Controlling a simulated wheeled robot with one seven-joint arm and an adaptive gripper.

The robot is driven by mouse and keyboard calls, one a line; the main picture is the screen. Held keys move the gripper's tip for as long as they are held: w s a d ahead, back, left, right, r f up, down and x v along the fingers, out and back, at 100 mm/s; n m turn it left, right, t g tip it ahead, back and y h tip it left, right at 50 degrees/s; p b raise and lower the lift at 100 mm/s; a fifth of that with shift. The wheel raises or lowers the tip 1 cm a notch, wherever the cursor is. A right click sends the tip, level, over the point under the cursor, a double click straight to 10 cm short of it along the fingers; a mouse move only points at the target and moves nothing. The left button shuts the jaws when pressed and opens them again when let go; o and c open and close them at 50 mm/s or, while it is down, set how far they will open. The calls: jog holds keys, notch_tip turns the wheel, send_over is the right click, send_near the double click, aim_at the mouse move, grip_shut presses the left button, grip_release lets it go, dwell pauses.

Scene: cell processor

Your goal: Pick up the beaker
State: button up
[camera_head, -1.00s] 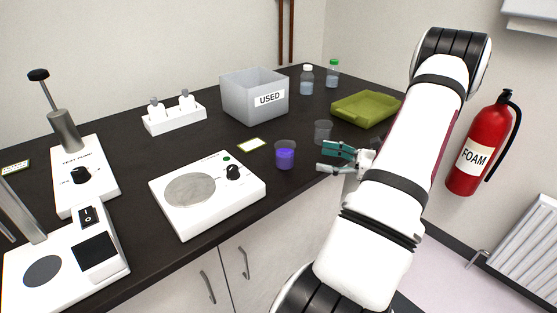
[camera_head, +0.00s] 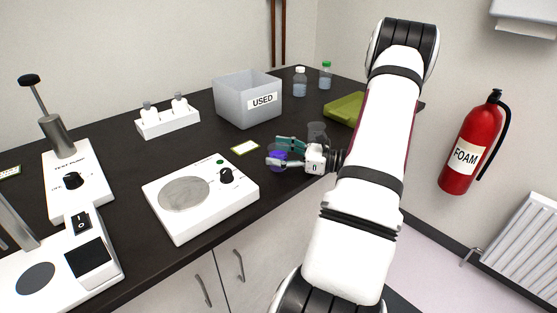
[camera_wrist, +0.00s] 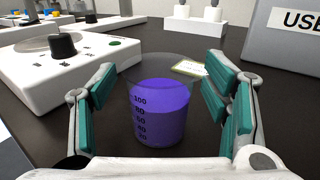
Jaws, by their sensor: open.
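The beaker (camera_wrist: 158,112) is clear with dark graduation marks and holds purple liquid. It stands upright on the dark bench. In the wrist view it is between the two teal-padded fingers of my gripper (camera_wrist: 165,100), with a gap on each side. In the head view my gripper (camera_head: 279,152) reaches in from the right with its fingers around the beaker (camera_head: 277,160), which they partly hide. My gripper is open and holds nothing.
A white hotplate (camera_head: 200,195) stands left of the beaker. Behind are a grey USED bin (camera_head: 247,100), a small label card (camera_head: 245,147) and a clear empty beaker (camera_head: 317,130). A green tray (camera_head: 343,108) lies partly behind my arm.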

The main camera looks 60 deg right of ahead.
jog(key=c, duration=1.3)
jog(key=shift+r, duration=0.45)
jog(key=r, duration=0.2)
jog(key=shift+s+r, duration=0.3)
jog(key=shift+r, duration=0.05)
jog(key=s+a, duration=0.1)
jog(key=s, duration=0.4)
jog(key=s+a+r, duration=0.1)
jog(key=s, duration=0.4)
jog(key=s+a, duration=0.1)
jog(key=s, duration=0.4)
jog(key=shift+a+r, duration=0.2)
jog(key=shift+a, duration=0.1)
